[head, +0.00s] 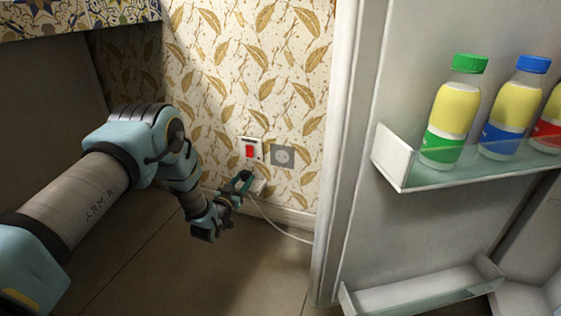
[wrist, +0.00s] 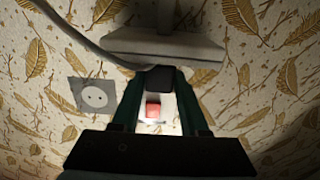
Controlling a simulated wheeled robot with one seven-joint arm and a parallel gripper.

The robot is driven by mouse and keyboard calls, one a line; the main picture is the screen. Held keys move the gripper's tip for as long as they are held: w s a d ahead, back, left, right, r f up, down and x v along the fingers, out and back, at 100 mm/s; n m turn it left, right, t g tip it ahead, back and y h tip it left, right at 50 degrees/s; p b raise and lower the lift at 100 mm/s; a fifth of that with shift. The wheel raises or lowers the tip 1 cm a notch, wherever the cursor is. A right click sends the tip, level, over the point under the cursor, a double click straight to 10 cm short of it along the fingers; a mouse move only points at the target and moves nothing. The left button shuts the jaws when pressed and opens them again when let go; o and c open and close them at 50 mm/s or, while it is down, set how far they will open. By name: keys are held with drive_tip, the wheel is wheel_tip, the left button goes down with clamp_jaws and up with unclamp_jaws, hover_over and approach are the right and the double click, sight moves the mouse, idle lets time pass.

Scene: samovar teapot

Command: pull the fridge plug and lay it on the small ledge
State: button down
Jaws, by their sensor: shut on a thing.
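My gripper (head: 239,187) is low by the wall in the head view, and its two green fingers also show in the wrist view (wrist: 160,84). It is shut on the dark fridge plug (wrist: 160,77), which is out of the grey wall socket (head: 282,156). The socket's empty face also shows in the wrist view (wrist: 94,95). The small pale ledge (head: 259,187) is on the wall just beyond the fingers; it also shows in the wrist view (wrist: 165,44). The plug overlaps the ledge's edge in the wrist view; I cannot tell whether they touch.
A red switch (head: 250,152) is left of the socket. A pale cable (head: 280,227) runs from the gripper area toward the fridge side. The open fridge door (head: 365,220) with bottles (head: 450,115) stands at the right. A patterned counter edge (head: 80,18) overhangs at the upper left.

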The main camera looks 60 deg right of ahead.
drive_tip(key=shift+a+f, duration=0.15)
drive_tip(key=shift+f, duration=0.3)
drive_tip(key=c, duration=0.8)
unclamp_jaws()
drive_tip(key=shift+s, duration=0.1)
drive_tip(key=o, duration=0.5)
drive_tip(key=shift+r, duration=0.15)
drive_tip(key=shift+c, duration=0.2)
drive_tip(key=shift+r, duration=0.1)
drive_tip(key=p+v, duration=0.6)
drive_tip(key=v, duration=0.3)
drive_tip(key=shift+a+r+p, duration=0.35)
drive_tip(key=shift+a+r, duration=0.05)
drive_tip(key=shift+r, duration=0.15)
